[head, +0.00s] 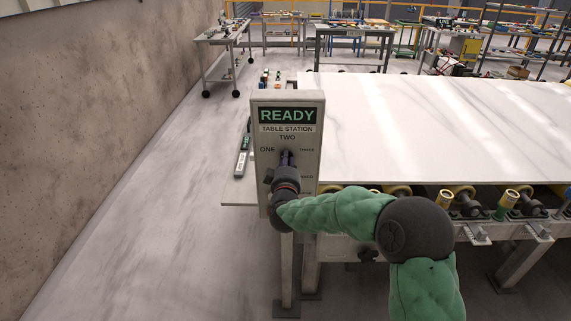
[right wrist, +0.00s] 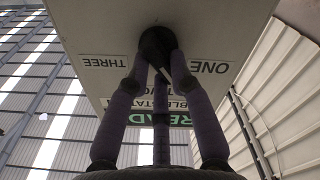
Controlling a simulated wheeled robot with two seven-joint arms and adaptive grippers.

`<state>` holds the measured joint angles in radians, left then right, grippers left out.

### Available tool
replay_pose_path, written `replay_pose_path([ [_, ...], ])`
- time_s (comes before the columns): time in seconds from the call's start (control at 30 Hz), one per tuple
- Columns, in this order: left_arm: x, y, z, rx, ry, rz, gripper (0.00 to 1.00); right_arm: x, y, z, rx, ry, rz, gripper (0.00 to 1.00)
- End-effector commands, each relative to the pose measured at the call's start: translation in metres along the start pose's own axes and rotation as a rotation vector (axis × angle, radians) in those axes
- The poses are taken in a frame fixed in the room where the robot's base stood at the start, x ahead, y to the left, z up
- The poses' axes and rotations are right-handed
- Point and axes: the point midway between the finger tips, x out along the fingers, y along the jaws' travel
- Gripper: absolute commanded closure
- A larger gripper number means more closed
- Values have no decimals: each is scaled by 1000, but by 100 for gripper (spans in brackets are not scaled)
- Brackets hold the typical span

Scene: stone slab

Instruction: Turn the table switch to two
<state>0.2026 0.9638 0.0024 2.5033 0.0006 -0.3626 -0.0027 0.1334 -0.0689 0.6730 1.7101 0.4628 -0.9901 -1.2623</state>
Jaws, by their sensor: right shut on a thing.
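The table switch is a dark knob on the front of a pale upright control box (head: 312,165). The box reads READY, TABLE STATION and TWO at the top, with ONE left of the knob and THREE right of it. My right gripper (head: 287,160) is at the box front and covers most of the knob. In the right wrist view the picture is upside down, and my right fingers (right wrist: 158,66) close around the dark switch (right wrist: 156,41). A finger hides part of the lettering. I cannot tell for sure which label the switch points at. My left gripper is out of view.
A large pale stone slab (head: 440,120) lies on a roller table right of the box. Yellow rollers (head: 463,197) show along its front edge. A concrete wall (head: 90,100) stands left, with clear floor (head: 150,220) between. Workbenches (head: 355,33) stand at the back.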

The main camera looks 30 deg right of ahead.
Motion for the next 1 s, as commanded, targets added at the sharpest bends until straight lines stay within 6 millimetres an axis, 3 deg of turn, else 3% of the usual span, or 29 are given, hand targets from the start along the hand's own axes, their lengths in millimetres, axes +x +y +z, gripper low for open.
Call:
replay_pose_path([
  [0.5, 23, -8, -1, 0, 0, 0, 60, 0, 3, 5, 441, 0, 0, 100],
  [1.0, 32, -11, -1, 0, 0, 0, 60, 0, 4, 5, 614, -1, -2, 100],
])
